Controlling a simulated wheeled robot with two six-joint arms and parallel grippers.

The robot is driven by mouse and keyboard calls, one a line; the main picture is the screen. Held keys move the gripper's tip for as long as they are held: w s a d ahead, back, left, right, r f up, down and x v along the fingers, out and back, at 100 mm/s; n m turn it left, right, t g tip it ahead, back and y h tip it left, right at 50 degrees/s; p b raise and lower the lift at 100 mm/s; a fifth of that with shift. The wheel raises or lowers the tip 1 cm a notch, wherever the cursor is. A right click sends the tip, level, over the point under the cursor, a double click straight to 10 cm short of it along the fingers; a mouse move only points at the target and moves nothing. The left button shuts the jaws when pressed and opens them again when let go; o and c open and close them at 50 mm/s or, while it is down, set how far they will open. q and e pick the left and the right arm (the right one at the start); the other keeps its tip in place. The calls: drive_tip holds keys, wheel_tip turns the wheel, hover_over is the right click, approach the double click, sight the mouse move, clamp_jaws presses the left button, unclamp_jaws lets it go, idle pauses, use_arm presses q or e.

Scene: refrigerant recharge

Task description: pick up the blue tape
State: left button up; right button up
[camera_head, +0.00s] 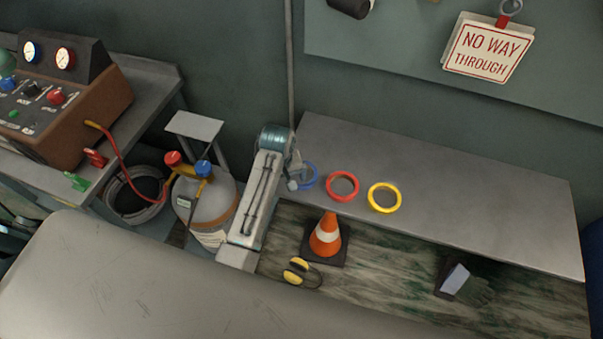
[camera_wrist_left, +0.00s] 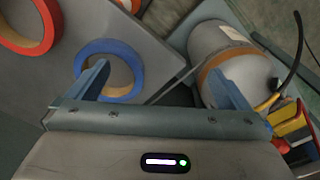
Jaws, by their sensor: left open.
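The blue tape (camera_head: 316,175) is a ring lying flat at the left end of the grey table, partly hidden by my left gripper in the head view. In the left wrist view the blue tape (camera_wrist_left: 137,70) is at upper left. My left gripper (camera_head: 295,180) is at the tape's left side. In the left wrist view my left gripper (camera_wrist_left: 163,80) is open with nothing between its fingers. One finger overlaps the tape's ring in the picture; the other overlaps the cylinder beyond the table edge. I cannot tell whether the finger touches the tape. My right gripper is not in view.
A red tape (camera_head: 331,186) and a yellow tape (camera_head: 399,198) lie to the right on the grey table (camera_head: 480,210). A gas cylinder (camera_head: 213,207) stands left of my arm. The table's right half is clear.

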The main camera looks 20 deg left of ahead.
use_arm(q)
drive_tip(key=w+d+r+n, duration=0.2)
drive_tip(key=w+d+r, duration=0.2)
drive_tip(key=w+r, duration=0.2)
drive_tip(key=shift+g, duration=0.4)
wheel_tip(320, 180, down, 5)
drive_tip(key=shift+w+r+p, duration=0.1)
drive_tip(key=shift+p, duration=0.75)
drive_tip(key=shift+d+f, duration=0.1)
drive_tip(key=shift+f, duration=0.2)
drive_tip(key=shift+w+d+f+p, duration=0.1)
drive_tip(key=shift+f+p, duration=0.75)
drive_tip(key=shift+f, duration=1.45)
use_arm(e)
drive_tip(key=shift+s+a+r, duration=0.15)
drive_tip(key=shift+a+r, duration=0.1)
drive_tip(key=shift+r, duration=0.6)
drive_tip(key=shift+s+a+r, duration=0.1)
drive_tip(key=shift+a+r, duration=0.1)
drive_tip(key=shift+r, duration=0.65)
use_arm(q)
drive_tip(key=c, duration=0.8)
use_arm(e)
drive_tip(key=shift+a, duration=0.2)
use_arm(q)
drive_tip(key=shift+r, duration=0.2)
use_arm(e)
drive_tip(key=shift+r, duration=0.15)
